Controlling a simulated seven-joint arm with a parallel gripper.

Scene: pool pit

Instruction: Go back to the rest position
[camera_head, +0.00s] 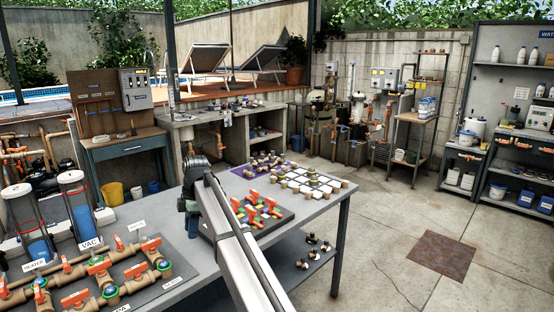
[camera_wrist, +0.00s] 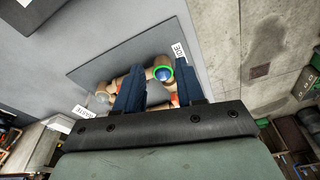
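My gripper (camera_wrist: 158,80) shows in the wrist view as two dark blue fingers set apart, with no object visibly clamped between them. Beyond the fingers are tan pipe fittings, one with a green ring and blue inside (camera_wrist: 163,73), on a dark grey board (camera_wrist: 115,58). The fingers partly cover these fittings; I cannot tell the distance to them. In the head view my pale arm rises over the grey table from the bottom edge. Its dark far end is beside a board with orange-handled valves (camera_head: 262,212); the fingertips cannot be made out there.
The grey table (camera_head: 318,222) also bears a large pipe manifold with orange handles (camera_head: 100,265) at left and a white-squared tray (camera_head: 300,182) at the back. Clear cylinders (camera_head: 78,200) stand at far left. A workbench (camera_head: 200,120) stands behind. Open concrete floor lies right.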

